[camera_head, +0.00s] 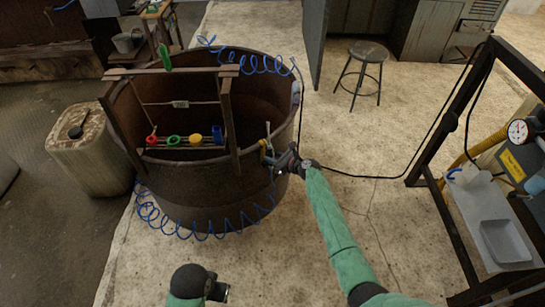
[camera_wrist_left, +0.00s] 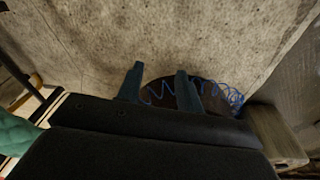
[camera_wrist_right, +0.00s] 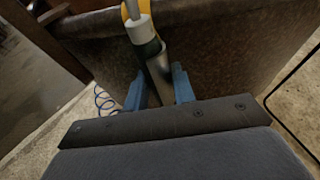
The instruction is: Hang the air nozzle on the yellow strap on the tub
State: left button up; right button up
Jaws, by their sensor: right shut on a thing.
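The large brown tub (camera_head: 200,190) stands on the floor at centre left. My right gripper (camera_head: 275,160) is at the tub's right front rim, shut on the air nozzle. In the right wrist view the nozzle (camera_wrist_right: 156,68) is a grey and green cylinder with a white collar, upright between the fingers. The yellow strap (camera_wrist_right: 126,10) shows at the top of that view by the tub's rim, close to the nozzle's upper end; I cannot tell whether they are joined. A small yellow bit of the strap (camera_head: 263,144) also shows in the head view. My left gripper (camera_wrist_left: 158,85) is open and empty, low in front of the tub.
A blue coiled hose (camera_head: 190,234) loops around the tub's front. A wooden frame (camera_head: 229,125) and a rail with coloured fittings (camera_head: 185,141) stand at the tub. A stained canister (camera_head: 88,155) is at left, a stool (camera_head: 363,70) behind, a dark metal rack (camera_head: 450,130) at right.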

jog(key=o, duration=0.8)
pick_arm(q)
jog(key=shift+r, duration=0.1)
pick_arm(e)
jog(key=shift+s+d, duration=0.2)
jog(key=shift+d, duration=0.05)
pick_arm(q)
jog(key=shift+s+d+r+t, duration=0.1)
jog(key=shift+d+r, duration=0.15)
jog(key=shift+r, duration=0.35)
jog(key=shift+d+r+t, duration=0.1)
jog(key=shift+d+r, duration=0.15)
jog(key=shift+r, duration=0.35)
jog(key=shift+s+d+r+t, duration=0.1)
jog(key=shift+d+r, duration=0.15)
jog(key=shift+r, duration=0.35)
pick_arm(e)
jog(key=v, duration=0.7)
jog(key=shift+r, duration=0.15)
